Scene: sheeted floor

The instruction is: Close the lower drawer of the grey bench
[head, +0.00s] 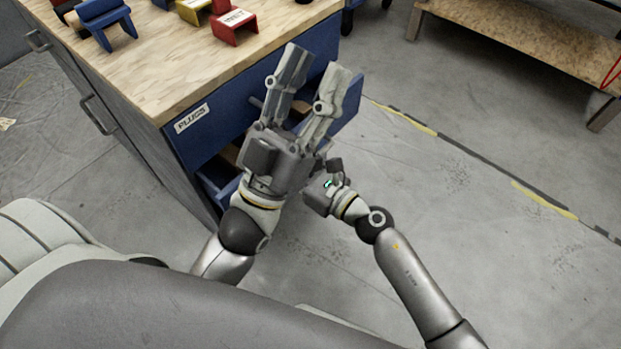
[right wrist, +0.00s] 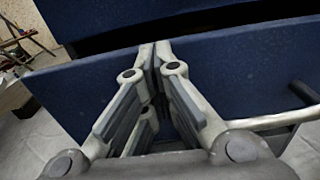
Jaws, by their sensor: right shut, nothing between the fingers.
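The grey bench has a wooden top (head: 140,75) and blue drawer fronts; the upper front (head: 205,128) carries a PLUGS label. Below it the lower drawer (head: 348,108) stands out from the bench, with a gap behind its blue front. In the right wrist view this front (right wrist: 235,85) fills the middle, with a bar handle (right wrist: 275,122) at right. My right gripper (right wrist: 155,48) is shut and empty, its tips at the drawer front; contact is unclear. In the head view its fingers are hidden behind my left gripper (head: 318,62), which is open and empty above the drawer.
Blue, yellow and red holders, such as the red one (head: 233,25), stand on the bench top. The bench's grey side has handles (head: 97,115). A low wooden table (head: 520,40) stands at the upper right. The floor (head: 470,220) right of the bench is clear, with a worn yellow-black line.

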